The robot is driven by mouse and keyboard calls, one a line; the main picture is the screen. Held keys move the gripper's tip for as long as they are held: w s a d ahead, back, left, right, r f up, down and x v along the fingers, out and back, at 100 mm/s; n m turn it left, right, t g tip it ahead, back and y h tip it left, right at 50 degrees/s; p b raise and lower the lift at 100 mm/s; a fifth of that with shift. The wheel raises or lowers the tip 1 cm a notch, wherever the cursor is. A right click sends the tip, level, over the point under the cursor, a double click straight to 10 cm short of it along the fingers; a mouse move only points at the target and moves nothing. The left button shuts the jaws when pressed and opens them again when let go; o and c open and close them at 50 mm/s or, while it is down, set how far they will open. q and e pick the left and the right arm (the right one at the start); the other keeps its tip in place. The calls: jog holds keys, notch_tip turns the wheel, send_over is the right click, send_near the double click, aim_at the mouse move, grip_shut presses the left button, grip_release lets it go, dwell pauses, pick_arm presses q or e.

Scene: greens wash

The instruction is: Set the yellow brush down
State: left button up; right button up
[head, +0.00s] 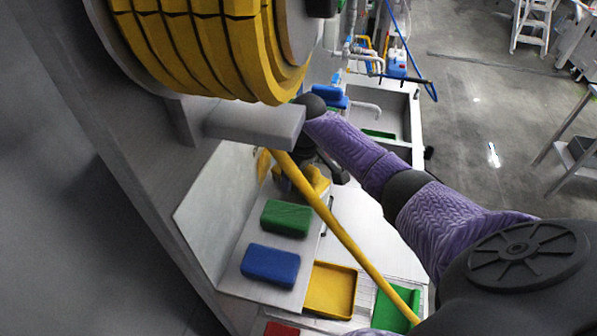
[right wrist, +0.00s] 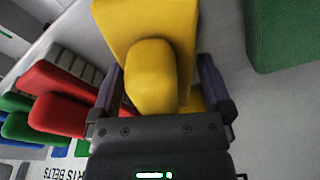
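The yellow brush (right wrist: 145,25) is a block with a rounded raised grip (right wrist: 152,75) in the right wrist view. My right gripper (right wrist: 160,75) has one finger on each side of that grip. A gap shows clearly on the right side of the grip and a narrow one on the left, so the fingers look open around it. In the head view the brush (head: 318,182) is by the far end of the pale shelf, partly hidden by my right gripper (head: 322,170) and a yellow pole. Whether its underside touches the shelf is hidden. My left gripper is out of view.
A green block (head: 287,218) and a blue block (head: 270,265) lie on the shelf (head: 240,285). A yellow pole (head: 345,238) crosses in front. A yellow tray (head: 331,290) and green tray (head: 397,308) lie to the right. Red brushes (right wrist: 62,100) show in the wrist view.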

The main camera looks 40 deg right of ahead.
jog(key=shift+s+r, duration=0.15)
jog(key=shift+r, duration=0.2)
jog(key=r, duration=0.4)
jog(key=s+r, duration=0.1)
jog(key=r, duration=0.6)
jog(key=shift+s+d+r, duration=0.15)
jog(key=shift+d+r, duration=0.1)
jog(key=shift+r, duration=0.1)
